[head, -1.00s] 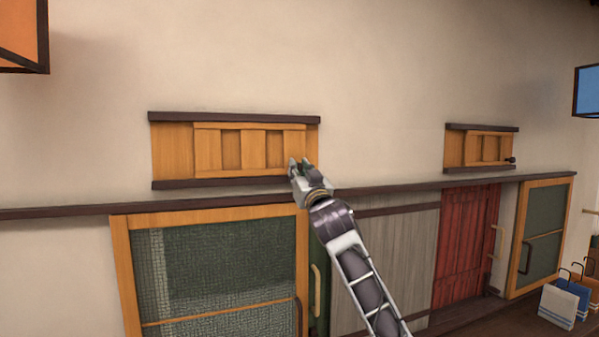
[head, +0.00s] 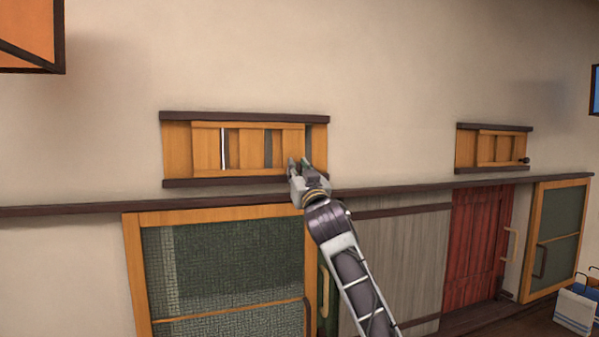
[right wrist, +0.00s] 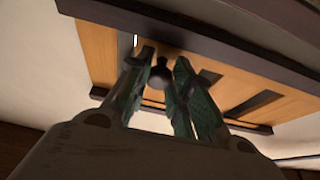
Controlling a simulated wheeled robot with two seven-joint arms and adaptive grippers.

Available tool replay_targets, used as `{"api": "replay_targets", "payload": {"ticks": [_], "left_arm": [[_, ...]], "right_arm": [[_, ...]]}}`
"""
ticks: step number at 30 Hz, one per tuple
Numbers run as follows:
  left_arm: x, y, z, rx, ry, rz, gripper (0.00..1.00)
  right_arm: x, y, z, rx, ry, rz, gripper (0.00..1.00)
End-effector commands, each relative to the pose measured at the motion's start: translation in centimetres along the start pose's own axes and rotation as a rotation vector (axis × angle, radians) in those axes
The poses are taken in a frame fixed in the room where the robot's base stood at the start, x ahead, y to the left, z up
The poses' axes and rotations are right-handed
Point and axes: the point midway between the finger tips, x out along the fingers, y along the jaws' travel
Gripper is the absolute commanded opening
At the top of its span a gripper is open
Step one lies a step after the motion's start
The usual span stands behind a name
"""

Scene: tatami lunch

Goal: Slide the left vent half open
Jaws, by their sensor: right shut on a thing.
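The left vent (head: 211,150) is a wooden slatted panel between dark rails, high on the wall. Narrow gaps show between its slats, one bright and others dark, so it stands partly open. My right gripper (head: 301,165) is at the right end of the sliding panel. In the right wrist view, its green-padded fingers (right wrist: 164,62) are shut on a dark round knob (right wrist: 158,76) of the vent panel. In the head view the gripper hides the knob. My left gripper is not in view.
A second, similar vent (head: 487,149) with a dark knob is farther right. Below are a long dark rail (head: 90,211), a wood-framed mesh door (head: 220,265) and a red door (head: 478,245). An orange lantern (head: 28,35) hangs at upper left.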

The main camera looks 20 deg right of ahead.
Motion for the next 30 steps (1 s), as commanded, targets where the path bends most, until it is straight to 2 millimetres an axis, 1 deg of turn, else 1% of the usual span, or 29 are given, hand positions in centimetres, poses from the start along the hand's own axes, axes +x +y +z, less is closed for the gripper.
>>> {"api": "replay_targets", "payload": {"ticks": [1,6,20,26,30], "left_arm": [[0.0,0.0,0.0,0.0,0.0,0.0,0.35],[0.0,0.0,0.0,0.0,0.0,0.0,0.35],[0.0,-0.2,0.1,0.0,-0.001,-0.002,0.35],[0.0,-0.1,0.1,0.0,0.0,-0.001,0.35],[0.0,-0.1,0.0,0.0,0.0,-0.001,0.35]], "right_arm": [[0.0,0.0,0.1,0.001,-0.002,0.001,0.23],[0.0,0.0,0.1,0.001,-0.001,0.001,0.45],[-0.2,0.1,0.0,0.0,0.0,0.001,0.45],[-1.2,0.0,0.1,0.001,0.0,0.0,0.45],[-2.4,0.0,0.1,0.001,-0.001,0.001,0.45]]}}
